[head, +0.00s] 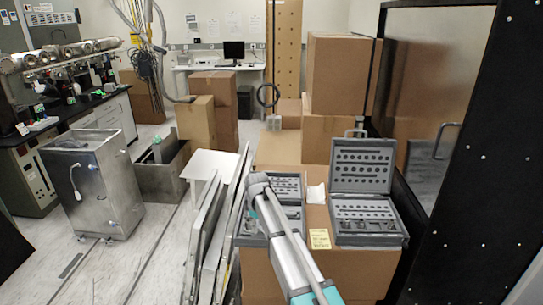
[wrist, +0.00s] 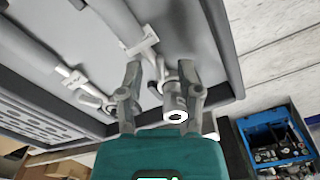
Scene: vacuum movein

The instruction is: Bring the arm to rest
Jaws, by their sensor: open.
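My gripper (wrist: 159,72) shows in the wrist view with two grey fingers spread apart above its teal body. A grey fitting with a white ring end (wrist: 175,115) appears between or just behind the fingers; I cannot tell whether they touch it. In the head view my arm reaches up from the bottom edge over the left open case; the gripper itself cannot be made out there.
A left grey case (head: 287,186) and a right open grey case (head: 361,165) sit on cardboard boxes (head: 365,268). Flat panels (head: 205,225) lean left of the arm. A steel cabinet (head: 92,190) stands on the floor. A blue bin (wrist: 275,135) holds small parts.

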